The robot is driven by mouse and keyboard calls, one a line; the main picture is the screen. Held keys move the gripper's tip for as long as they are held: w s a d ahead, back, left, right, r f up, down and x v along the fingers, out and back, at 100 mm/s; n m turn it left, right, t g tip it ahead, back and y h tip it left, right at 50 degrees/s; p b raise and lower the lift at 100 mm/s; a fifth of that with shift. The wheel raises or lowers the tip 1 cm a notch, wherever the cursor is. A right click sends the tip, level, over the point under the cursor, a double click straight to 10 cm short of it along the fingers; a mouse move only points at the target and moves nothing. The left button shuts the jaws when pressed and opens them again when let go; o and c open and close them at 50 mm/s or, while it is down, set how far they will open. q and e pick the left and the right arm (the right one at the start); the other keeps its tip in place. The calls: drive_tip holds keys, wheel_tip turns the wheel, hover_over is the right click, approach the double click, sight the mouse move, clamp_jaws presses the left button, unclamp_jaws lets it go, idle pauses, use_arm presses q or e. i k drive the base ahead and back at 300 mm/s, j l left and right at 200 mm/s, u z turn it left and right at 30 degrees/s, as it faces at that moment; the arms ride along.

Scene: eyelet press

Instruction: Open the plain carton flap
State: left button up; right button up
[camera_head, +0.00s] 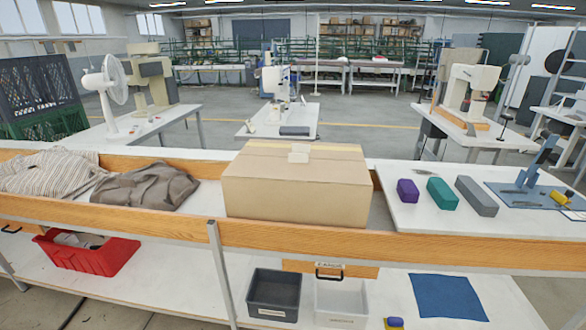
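A plain brown carton (297,198) sits on the white table behind the wooden front rail, near the middle of the view. Its top looks closed and flat. A small pale tab (299,153) sticks up from the middle of the top, and a yellowish strip runs along the back part of the top. The carton's inside is hidden. Neither of my grippers shows in the head view.
Folded clothes (145,186) lie left of the carton. Purple (408,190), teal (441,193) and grey (477,196) blocks and a blue press (540,165) stand right. Below are a red bin (88,255), a dark bin (273,295) and a blue cloth (448,296).

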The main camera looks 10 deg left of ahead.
sight(295, 167)
drive_tip(key=i+j+z, duration=0.2)
drive_tip(key=i+j, duration=0.2)
drive_tip(key=j, duration=0.25)
drive_tip(key=i+j+z, duration=0.1)
drive_tip(key=j, duration=0.25)
drive_tip(key=i+j, duration=0.2)
drive_tip(key=j, duration=0.2)
drive_tip(key=i+j+z, duration=0.15)
drive_tip(key=j, duration=0.2)
